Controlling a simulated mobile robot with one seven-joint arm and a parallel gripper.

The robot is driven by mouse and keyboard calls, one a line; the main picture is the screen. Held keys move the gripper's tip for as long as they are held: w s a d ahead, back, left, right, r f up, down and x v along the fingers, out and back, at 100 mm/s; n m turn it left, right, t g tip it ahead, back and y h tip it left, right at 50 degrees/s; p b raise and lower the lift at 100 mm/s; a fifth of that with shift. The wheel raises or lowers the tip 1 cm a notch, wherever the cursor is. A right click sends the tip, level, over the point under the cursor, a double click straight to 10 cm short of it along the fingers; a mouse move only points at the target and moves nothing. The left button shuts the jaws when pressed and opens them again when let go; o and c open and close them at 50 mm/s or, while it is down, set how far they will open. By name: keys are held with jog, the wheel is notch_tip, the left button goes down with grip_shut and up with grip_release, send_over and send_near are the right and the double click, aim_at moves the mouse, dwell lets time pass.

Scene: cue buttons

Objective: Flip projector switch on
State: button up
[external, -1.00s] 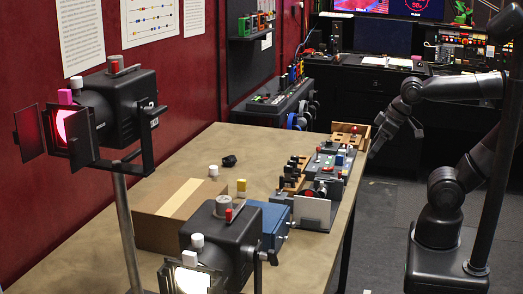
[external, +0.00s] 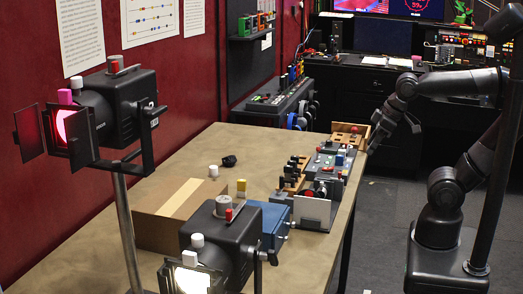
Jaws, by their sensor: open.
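Two black projectors show in the external view. The left projector (external: 118,112) stands on a metal pole with a red-pink glow at its front. Small red and white knobs sit on its top. The front projector (external: 220,240) stands low at the bottom with a white lit face, and a red switch (external: 229,214) and a white knob show on it. I cannot tell which way any switch is set. My gripper (external: 371,149) is open and empty, pointing down by the table's right edge near the control boxes, well away from both projectors.
The tan table (external: 240,150) holds a cardboard box (external: 165,215), a blue box (external: 270,222) and several control boxes (external: 325,175) along its right edge. A console (external: 283,95) and screens stand at the back.

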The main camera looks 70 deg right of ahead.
jog(key=w+d+r+n+g, duration=0.1)
jog(key=w+n, duration=0.1)
jog(key=w, duration=0.1)
jog(key=w+d+r+n+g, duration=0.1)
jog(key=w+n+g, duration=0.1)
jog(key=w+n, duration=0.1)
jog(key=w+d+r+n+g, duration=0.1)
jog(key=w+d+n, duration=0.1)
jog(key=w+n, duration=0.1)
jog(key=shift+w+r+g+h, duration=0.15)
jog(key=shift+w+g+h, duration=0.15)
jog(key=shift+w, duration=0.15)
grip_shut()
jog(key=w+d+f+n+g, duration=0.2)
jog(key=w+d+n+g, duration=0.3)
jog(key=w+n, duration=0.4)
jog(key=shift+w+d+f, duration=0.25)
jog(key=shift+w+d, duration=0.65)
jog(key=shift+w, duration=0.1)
